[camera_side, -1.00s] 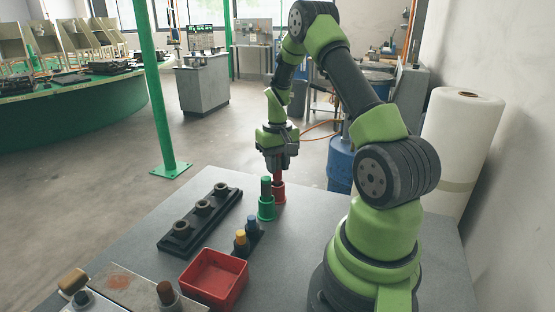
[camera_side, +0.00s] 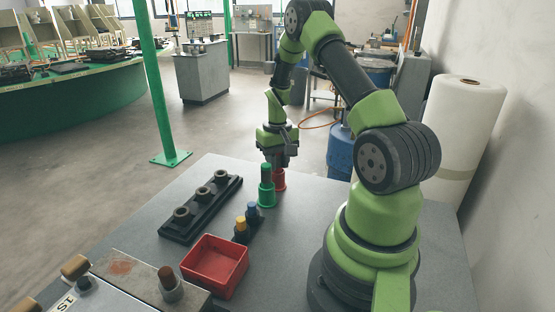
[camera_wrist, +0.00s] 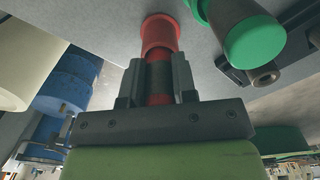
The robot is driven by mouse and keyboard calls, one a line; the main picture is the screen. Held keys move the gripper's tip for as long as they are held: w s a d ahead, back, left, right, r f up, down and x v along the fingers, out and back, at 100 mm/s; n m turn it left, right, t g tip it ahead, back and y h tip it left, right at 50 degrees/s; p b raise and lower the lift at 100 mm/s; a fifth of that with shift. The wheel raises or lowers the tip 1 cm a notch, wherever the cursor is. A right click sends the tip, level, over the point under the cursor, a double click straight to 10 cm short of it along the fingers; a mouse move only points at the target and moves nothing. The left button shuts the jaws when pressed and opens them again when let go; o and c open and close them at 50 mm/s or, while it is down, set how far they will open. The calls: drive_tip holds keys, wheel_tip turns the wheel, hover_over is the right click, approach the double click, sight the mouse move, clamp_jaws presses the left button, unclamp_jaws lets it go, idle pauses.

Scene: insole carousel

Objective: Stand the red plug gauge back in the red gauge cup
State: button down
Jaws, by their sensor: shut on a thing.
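My gripper (camera_wrist: 158,80) is shut on the red plug gauge (camera_wrist: 159,99), with the gauge's dark middle band between the fingers in the wrist view. The red gauge cup (camera_wrist: 160,34) is straight beyond the fingertips. The gauge is in line with it, and its far end appears to be inside the cup's mouth; I cannot tell whether it is fully seated. In the side view my gripper (camera_side: 278,163) is low, directly over the red cup (camera_side: 279,180), and the gauge is mostly hidden there.
A green cup with its green gauge (camera_side: 266,173) stands close beside the red cup, on the camera's side. A black rack with round sockets (camera_side: 201,208) lies to the left. Blue and yellow gauges (camera_side: 240,228) and a red tray (camera_side: 215,266) stand nearer.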

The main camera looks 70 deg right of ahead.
drive_tip(key=c, duration=0.8)
unclamp_jaws()
wheel_tip(320, 180, up, 10)
drive_tip(key=shift+f, duration=0.1)
